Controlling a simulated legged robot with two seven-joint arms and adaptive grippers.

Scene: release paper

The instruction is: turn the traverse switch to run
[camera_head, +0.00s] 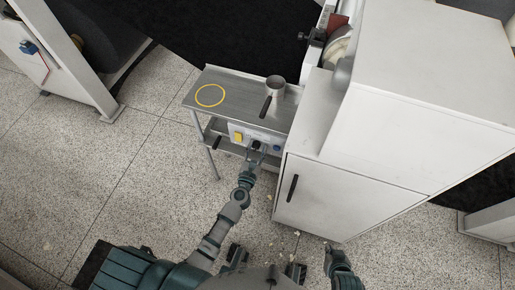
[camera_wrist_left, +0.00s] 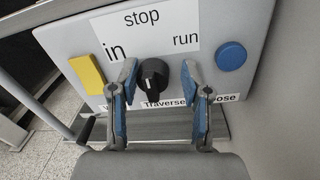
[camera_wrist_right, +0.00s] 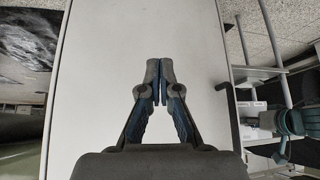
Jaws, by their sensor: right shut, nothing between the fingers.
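The traverse switch is a black round knob (camera_wrist_left: 153,78) on a light grey control panel (camera_wrist_left: 70,45). My left gripper (camera_wrist_left: 160,68) is open, with one blue-padded finger on each side of the knob. I cannot tell whether either finger touches it. In the head view my left gripper (camera_head: 256,153) is at the panel below the metal shelf. My right gripper (camera_wrist_right: 159,68) is shut and empty in front of the white cabinet; it also shows in the head view (camera_head: 335,250).
A yellow button (camera_wrist_left: 87,74) and a blue button (camera_wrist_left: 231,56) flank the knob. The metal shelf (camera_head: 235,85) bears a yellow ring mark (camera_head: 210,95) and a metal cup (camera_head: 275,85). A white cabinet (camera_head: 340,195) stands close at the right.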

